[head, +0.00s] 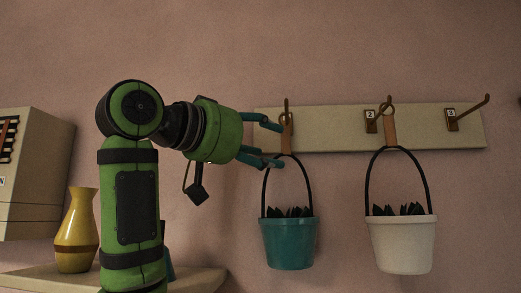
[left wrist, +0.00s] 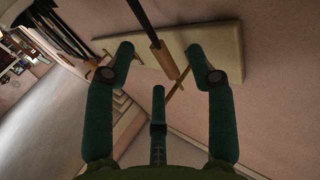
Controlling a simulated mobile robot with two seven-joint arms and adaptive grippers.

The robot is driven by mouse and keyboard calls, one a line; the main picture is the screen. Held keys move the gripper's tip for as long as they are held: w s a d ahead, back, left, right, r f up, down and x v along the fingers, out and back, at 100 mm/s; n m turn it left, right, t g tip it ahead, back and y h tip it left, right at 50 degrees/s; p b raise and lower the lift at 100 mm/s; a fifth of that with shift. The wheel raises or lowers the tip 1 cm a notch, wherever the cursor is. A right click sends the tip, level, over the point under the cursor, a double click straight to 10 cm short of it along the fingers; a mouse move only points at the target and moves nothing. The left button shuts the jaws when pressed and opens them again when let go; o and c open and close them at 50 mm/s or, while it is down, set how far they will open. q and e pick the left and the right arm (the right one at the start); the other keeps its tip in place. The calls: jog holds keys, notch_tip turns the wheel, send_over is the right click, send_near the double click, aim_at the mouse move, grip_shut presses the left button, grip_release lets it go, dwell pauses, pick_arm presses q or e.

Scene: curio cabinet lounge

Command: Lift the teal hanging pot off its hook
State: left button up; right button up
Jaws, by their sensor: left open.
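The teal hanging pot (head: 288,243) hangs by its black arched handle with a tan strap (head: 286,135) from the leftmost hook (head: 286,105) on the wall rail. Dark leaves show above its rim. My left gripper (head: 278,145) is open at the left of the strap, its blue-green fingers pointing right toward it, above and below. In the left wrist view, the open fingers (left wrist: 163,55) frame a tan strap (left wrist: 166,60) with a black handle. Whether any finger touches it, I cannot tell. My right gripper is in neither view.
A white hanging pot (head: 401,245) hangs from hook 2, to the right. Hook 3 (head: 468,112) is empty on the cream rail (head: 340,118). A yellow vase (head: 76,232) stands on a shelf (head: 35,277) at left, beside a beige cabinet (head: 35,170).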

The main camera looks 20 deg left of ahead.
aim_at(286, 148)
pick_arm(q)
jog(key=p+x, duration=0.1)
jog(key=x, duration=0.1)
jog(key=p+x, duration=0.2)
jog(key=x, duration=0.1)
jog(key=shift+d+r, duration=0.2)
jog(key=shift+d, duration=0.15)
jog(key=shift+w+f, duration=0.15)
jog(key=shift+w, duration=0.2)
jog(key=shift+s, duration=0.25)
jog(key=shift+d, duration=0.1)
grip_shut()
jog(key=shift+s+r, duration=0.1)
jog(key=shift+r, duration=0.1)
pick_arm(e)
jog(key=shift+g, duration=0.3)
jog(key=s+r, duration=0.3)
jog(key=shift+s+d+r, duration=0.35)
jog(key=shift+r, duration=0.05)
